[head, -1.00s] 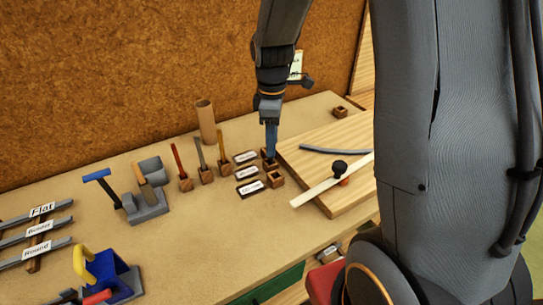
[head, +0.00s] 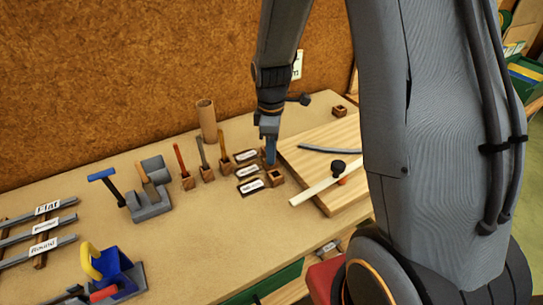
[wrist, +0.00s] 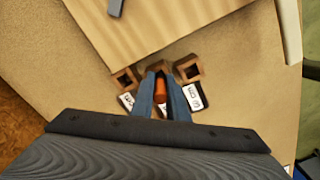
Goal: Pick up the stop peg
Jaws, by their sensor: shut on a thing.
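The stop peg appears as an orange-brown peg (wrist: 160,88) between the fingers of my gripper in the wrist view. My gripper (wrist: 160,108) is shut on it. The gripper (head: 270,162) also shows in the head view, low over a row of small wooden blocks beside the labels, where its fingers hide the peg. In the wrist view the peg is at the middle block (wrist: 157,67); I cannot tell whether its lower end is still inside.
Other small blocks stand close on the left (wrist: 124,79) and right (wrist: 188,69) in the wrist view. Dark-framed labels (head: 250,187) lie beside them. A wooden board (head: 325,140) with a grey strip (head: 330,150) is right; upright tools (head: 203,155) stand left.

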